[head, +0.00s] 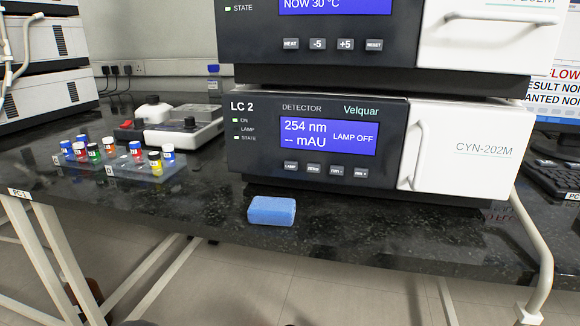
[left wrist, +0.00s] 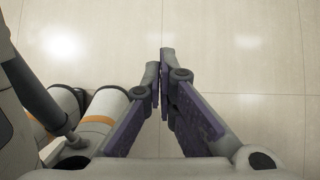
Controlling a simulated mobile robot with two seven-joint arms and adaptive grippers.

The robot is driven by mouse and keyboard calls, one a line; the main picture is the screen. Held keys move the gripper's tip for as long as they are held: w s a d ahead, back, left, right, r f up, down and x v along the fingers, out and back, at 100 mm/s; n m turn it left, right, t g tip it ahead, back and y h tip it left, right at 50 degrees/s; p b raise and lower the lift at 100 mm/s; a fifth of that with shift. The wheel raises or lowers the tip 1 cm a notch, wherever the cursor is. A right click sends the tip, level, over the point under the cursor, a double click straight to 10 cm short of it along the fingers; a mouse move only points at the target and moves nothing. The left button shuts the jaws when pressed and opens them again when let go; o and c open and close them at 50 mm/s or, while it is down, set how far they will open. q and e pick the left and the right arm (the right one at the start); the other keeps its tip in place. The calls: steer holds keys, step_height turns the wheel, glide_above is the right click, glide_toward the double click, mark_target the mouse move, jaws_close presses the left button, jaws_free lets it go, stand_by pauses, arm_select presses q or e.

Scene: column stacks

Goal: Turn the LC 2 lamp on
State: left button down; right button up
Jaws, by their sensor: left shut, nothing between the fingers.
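The LC 2 detector (head: 390,172) stands on the dark bench, with another unit stacked on top of it. Its blue screen (head: 328,136) reads "254 nm", "-- mAU" and "LAMP OFF". Below the screen is a row of small buttons; the leftmost is the LAMP button (head: 291,166). Indicator lights marked ON, LAMP and STATE are left of the screen; ON and STATE glow green, and LAMP (head: 236,129) looks dark. My left gripper (left wrist: 163,75) shows in the left wrist view, shut and empty above the floor. Neither gripper shows in the head view.
A blue sponge (head: 272,210) lies at the bench's front edge, below the detector. Racks of coloured-cap vials (head: 152,172) and a small grey device (head: 184,130) stand to the left. A keyboard (head: 552,178) and monitor are at right.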

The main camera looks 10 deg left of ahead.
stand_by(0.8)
